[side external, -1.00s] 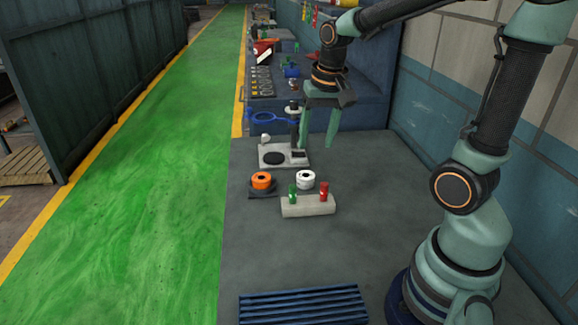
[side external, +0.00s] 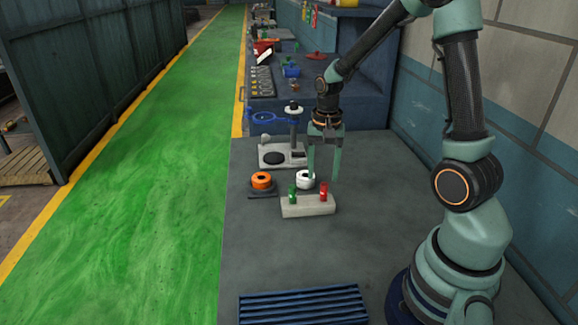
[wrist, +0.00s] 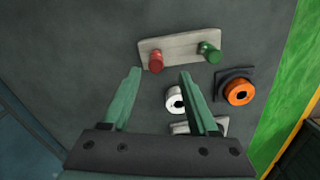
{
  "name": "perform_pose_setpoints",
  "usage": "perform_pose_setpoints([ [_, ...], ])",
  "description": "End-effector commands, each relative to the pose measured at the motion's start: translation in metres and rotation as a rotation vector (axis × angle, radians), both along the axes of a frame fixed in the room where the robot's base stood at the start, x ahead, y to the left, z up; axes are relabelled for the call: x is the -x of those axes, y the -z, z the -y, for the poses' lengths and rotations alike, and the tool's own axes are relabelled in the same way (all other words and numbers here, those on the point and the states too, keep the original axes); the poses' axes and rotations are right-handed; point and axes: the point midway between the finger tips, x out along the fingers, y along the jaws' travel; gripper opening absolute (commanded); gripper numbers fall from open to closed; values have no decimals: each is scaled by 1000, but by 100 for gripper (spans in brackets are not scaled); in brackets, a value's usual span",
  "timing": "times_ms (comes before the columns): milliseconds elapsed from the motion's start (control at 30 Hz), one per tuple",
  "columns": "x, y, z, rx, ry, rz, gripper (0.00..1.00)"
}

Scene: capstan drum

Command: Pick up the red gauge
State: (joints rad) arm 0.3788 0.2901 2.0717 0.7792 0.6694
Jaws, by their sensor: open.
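The red gauge (side external: 323,191) stands upright at the right end of a pale block (side external: 308,208), beside a green gauge (side external: 292,193) at the left end. In the wrist view the red gauge (wrist: 156,61) shows just beyond my fingertips, at the left end of the block, with the green gauge (wrist: 209,52) to its right. My gripper (side external: 323,178) points down, open and empty, above and behind the block in the side view. In the wrist view its two fingers (wrist: 160,72) are spread apart. The red gauge is not between the fingers.
A white ring (side external: 305,179) sits just behind the block, close to my fingers. An orange ring (side external: 261,181) lies on a dark base to the left. A pale stand with a post (side external: 294,135) is farther back. A blue slatted rack (side external: 303,305) lies in front.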

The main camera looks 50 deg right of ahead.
Motion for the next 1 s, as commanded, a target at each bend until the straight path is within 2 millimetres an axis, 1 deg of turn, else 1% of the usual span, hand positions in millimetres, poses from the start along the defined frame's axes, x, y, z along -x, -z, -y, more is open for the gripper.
perform_pose_setpoints([
  [233, 10, 33, -2, -2, 0, -6, 60],
  [333, 9, 44, -2, -2, -1, -5, 60],
  [467, 8, 50, -2, -1, -1, -2, 60],
  [667, 8, 51, -1, 0, -1, 0, 60],
  [700, 8, 50, -1, 0, -1, 0, 53],
  [767, 8, 50, -1, 0, -1, 0, 30],
  [800, 8, 50, -1, 0, -1, 0, 14],
  [833, 8, 50, -1, 0, -1, 0, 3],
  [867, 8, 50, -1, 0, -1, 0, 0],
  [1000, 8, 50, -1, 0, -1, 0, 0],
])
